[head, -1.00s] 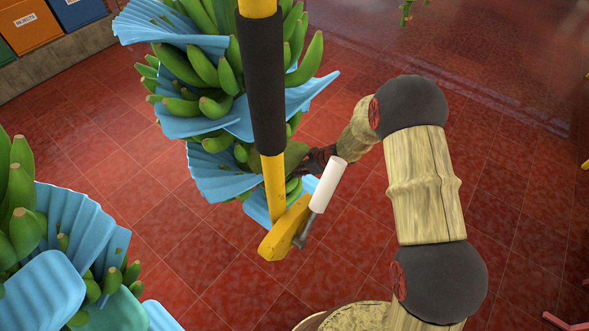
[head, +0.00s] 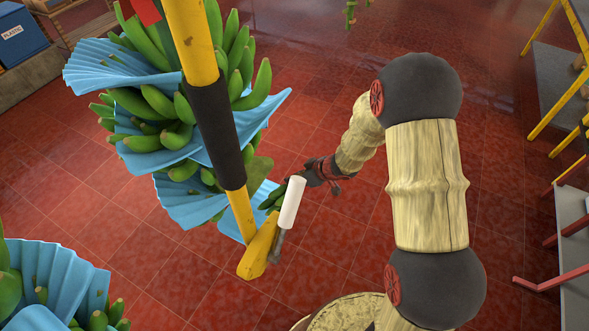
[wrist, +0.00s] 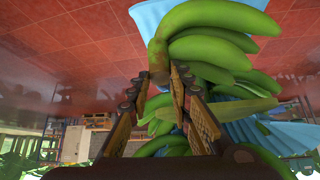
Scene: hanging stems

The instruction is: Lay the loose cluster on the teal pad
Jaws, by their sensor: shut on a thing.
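My gripper (head: 312,173) reaches in from the right, beside the hanging banana stem, partly behind a white-handled tool. It also shows in the wrist view (wrist: 158,82), with its fingers closed around the crown of a green banana cluster (wrist: 215,32). In the head view, only a little of this cluster (head: 270,200) shows, between the stem's lower end and my gripper. I cannot tell whether it touches the stem's other bananas. I cannot make out the teal pad in either view now.
The stem's bananas (head: 160,103) hang among blue sheets (head: 190,148), behind a yellow pole (head: 192,45) with a black sleeve. Another blue-wrapped bunch (head: 55,275) stands at lower left. Yellow-framed racks (head: 545,115) line the right. Red tiled floor (head: 330,235) lies open between.

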